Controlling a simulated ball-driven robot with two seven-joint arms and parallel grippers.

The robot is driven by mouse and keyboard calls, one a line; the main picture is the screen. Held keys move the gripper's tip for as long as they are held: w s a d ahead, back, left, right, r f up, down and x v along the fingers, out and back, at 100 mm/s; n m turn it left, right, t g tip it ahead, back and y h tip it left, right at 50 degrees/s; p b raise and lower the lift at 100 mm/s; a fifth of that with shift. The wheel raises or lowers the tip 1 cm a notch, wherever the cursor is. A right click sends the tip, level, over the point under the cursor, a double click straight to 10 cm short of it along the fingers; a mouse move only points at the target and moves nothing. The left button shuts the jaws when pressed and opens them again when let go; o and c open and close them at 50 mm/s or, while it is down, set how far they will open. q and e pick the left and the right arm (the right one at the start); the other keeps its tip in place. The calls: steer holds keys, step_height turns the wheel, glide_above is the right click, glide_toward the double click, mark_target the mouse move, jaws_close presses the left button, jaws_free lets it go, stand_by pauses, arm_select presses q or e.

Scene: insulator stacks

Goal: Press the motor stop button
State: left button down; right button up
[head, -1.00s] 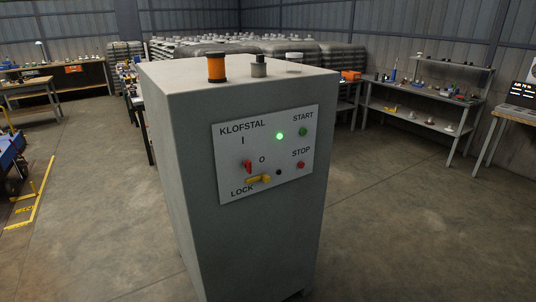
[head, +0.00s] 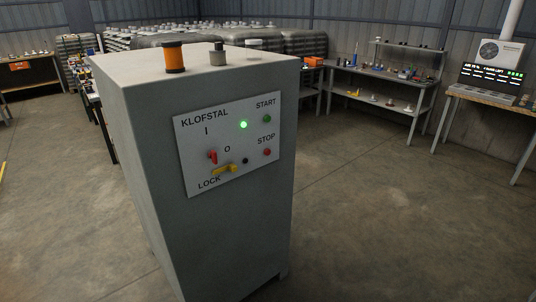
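The red stop button (head: 267,152) sits at the lower right of the white control panel (head: 192,172), under the word STOP. The panel is on the front of a grey cabinet (head: 225,230). The green start button (head: 267,119) is above it, and a green lamp (head: 243,125) is lit. A red switch (head: 212,157) is at the left of the panel, between the I and O marks. A yellow lock lever (head: 224,169) lies below it, near the word LOCK. Neither of my grippers is in view.
An orange and black cylinder (head: 173,57) and a grey cylinder (head: 217,54) stand on the cabinet top. A workbench (head: 385,90) stands at the back right, near a bench with a lit display (head: 492,77). The floor (head: 390,215) right of the cabinet is clear.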

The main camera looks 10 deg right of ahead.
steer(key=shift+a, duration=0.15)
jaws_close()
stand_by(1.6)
